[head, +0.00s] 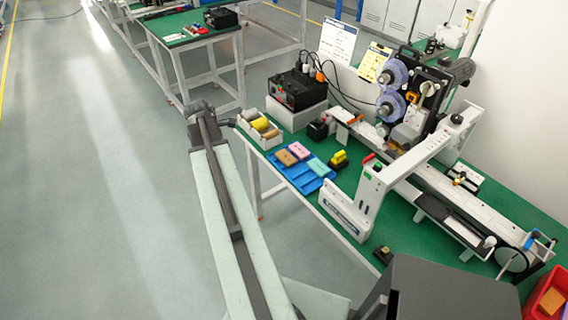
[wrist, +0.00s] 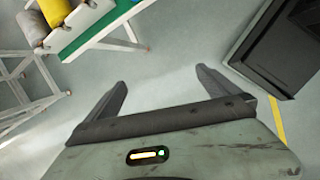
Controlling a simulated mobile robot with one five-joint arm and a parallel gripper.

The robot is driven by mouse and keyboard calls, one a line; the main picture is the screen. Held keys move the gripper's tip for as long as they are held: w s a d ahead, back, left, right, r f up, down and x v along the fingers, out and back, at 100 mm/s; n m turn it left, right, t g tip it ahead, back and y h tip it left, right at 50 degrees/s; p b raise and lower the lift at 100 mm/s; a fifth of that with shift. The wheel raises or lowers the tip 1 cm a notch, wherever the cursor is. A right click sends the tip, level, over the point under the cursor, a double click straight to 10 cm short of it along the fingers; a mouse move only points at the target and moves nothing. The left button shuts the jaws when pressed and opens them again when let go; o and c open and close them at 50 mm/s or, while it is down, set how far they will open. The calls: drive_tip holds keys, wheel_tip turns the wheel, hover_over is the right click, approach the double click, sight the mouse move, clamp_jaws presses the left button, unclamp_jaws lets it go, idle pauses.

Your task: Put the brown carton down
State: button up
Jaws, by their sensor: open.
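A brown carton (head: 286,157) lies in the left part of the blue tray (head: 309,181) on the green table, beside a pink carton (head: 299,150) and a teal carton (head: 319,167). My gripper (wrist: 160,78) is open in the wrist view, with only grey floor between its fingers. In the head view my arm reaches up past the table's left edge, and its end (head: 208,117) is beside the white bin, apart from the brown carton. The brown carton is not clearly seen in the wrist view.
A yellow object (head: 339,159) sits right of the tray. The coder machine (head: 405,90) and its conveyor fill the table's right. A red bin (head: 531,304) is at lower right. Floor at left is clear.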

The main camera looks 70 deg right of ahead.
sight(285, 156)
drive_tip(key=s+d+f+n+b, duration=0.1)
drive_tip(key=s+d, duration=0.3)
drive_tip(key=s, duration=0.1)
drive_tip(key=s+d+f+n+g+b, duration=0.1)
drive_tip(key=s+d, duration=0.4)
drive_tip(key=s+d+f+b, duration=0.1)
drive_tip(key=s+d, duration=0.3)
drive_tip(key=s, duration=0.1)
drive_tip(key=shift+s+d+f+n+h, duration=0.15)
drive_tip(key=shift+s+f+n+h, duration=0.05)
drive_tip(key=shift+s+n+h, duration=0.2)
drive_tip(key=b+x, duration=0.5)
drive_tip(key=shift+f, duration=0.1)
drive_tip(key=shift+c, duration=0.3)
drive_tip(key=c, duration=1.3)
drive_tip(key=shift+r, duration=0.3)
